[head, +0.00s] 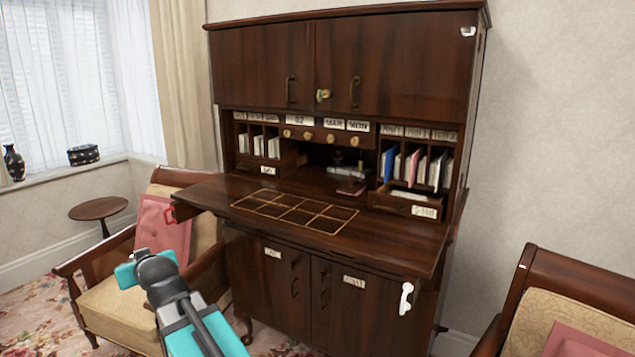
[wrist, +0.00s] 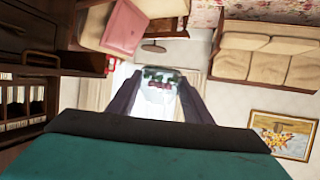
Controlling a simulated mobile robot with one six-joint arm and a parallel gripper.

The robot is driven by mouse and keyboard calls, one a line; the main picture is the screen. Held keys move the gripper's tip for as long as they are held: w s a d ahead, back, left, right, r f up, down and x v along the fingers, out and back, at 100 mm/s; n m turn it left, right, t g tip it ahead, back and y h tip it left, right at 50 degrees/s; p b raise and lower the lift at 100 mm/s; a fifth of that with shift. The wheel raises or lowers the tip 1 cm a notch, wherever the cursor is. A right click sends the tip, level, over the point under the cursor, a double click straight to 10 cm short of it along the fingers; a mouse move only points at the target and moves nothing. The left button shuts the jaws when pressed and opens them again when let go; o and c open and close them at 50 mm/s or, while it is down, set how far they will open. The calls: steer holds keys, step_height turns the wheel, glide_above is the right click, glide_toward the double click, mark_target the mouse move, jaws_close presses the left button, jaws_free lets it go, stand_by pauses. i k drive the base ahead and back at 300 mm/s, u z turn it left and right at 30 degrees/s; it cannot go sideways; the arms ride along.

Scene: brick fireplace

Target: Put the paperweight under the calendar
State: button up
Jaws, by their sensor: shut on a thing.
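The calendar (head: 333,124) is a row of white blocks reading 02, MAR and MON, set in the upper part of the dark wooden desk's shelf section. Below it are small round-knobbed drawers and an open dark nook (head: 335,160). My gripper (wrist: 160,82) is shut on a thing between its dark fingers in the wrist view. It looks pale and glassy with dark green and reddish parts, apparently the paperweight (wrist: 160,77). In the head view my arm is low at the left, left of the desk and in front of the armchair; the fingertips and held thing are not clear there.
The desk's fold-down top (head: 380,236) juts out, its gridded panel bare. A stapler-like item and a reddish book (head: 351,188) lie in the nook. Armchairs stand left (head: 115,305) and right (head: 560,300).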

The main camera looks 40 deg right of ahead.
mark_target(303, 184)
steer(key=i, duration=1)
steer(key=u, duration=0.4)
